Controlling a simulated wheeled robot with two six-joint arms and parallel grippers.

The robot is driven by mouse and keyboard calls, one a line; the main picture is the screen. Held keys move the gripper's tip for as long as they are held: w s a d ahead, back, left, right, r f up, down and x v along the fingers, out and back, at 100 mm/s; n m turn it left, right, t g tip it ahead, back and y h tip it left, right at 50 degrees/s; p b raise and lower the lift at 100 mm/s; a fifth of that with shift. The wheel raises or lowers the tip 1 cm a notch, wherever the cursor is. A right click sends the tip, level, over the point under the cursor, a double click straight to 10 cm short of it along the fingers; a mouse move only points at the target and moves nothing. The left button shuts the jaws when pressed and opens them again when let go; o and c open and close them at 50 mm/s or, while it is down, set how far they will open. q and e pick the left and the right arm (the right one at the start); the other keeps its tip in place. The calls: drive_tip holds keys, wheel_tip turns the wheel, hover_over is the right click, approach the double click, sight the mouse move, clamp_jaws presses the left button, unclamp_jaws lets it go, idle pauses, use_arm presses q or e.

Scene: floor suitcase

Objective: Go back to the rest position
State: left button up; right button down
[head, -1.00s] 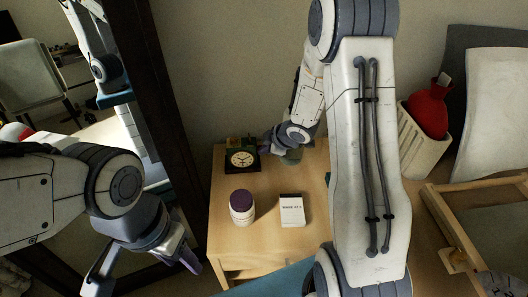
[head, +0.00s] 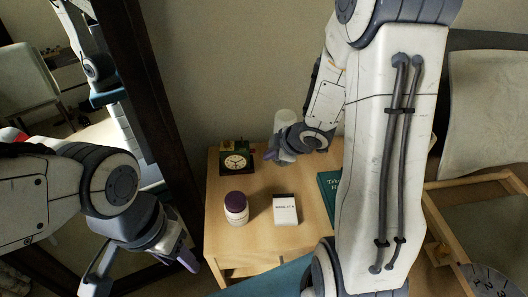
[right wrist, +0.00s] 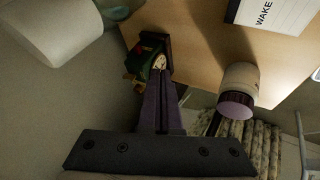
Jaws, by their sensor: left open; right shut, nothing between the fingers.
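My right gripper (head: 272,156) is shut and empty. It hangs above the back of the wooden nightstand (head: 240,238), just right of the black clock (head: 236,161). In the right wrist view its closed dark fingers (right wrist: 160,72) point toward the clock and overlap it in the picture. My left gripper (head: 142,272) is open and empty at the lower left, in front of the dark-framed mirror and left of the nightstand.
On the nightstand are a purple-lidded white bottle (head: 236,210), a white box (head: 285,209) and a teal book (head: 328,192) partly behind my right arm. A whitish cylinder (head: 286,121) stands behind my right gripper. The mirror frame (head: 158,120) rises at left.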

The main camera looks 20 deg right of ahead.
drive_tip(key=shift+s+d+r, duration=0.15)
drive_tip(key=shift+s+r, duration=0.25)
drive_tip(key=shift+r, duration=0.05)
drive_tip(key=s+a+r+m+g+h, duration=0.25)
drive_tip(key=s+a+r, duration=0.2)
drive_tip(key=a, duration=0.35)
drive_tip(key=s+a+r+m+g, duration=0.2)
drive_tip(key=s+a, duration=0.3)
drive_tip(key=s, duration=0.4)
drive_tip(key=s+a+r+m+g, duration=0.1)
drive_tip(key=s+a+r+g, duration=0.3)
drive_tip(key=s, duration=0.6)
wheel_tip(320, 180, up, 17)
drive_tip(key=t+p, duration=0.1)
drive_tip(key=p, duration=1.8)
drive_tip(key=shift+w+a+r+y, duration=0.15)
drive_tip(key=shift+a+y, duration=0.2)
drive_tip(key=shift+y, duration=0.1)
drive_tip(key=shift+t, duration=0.25)
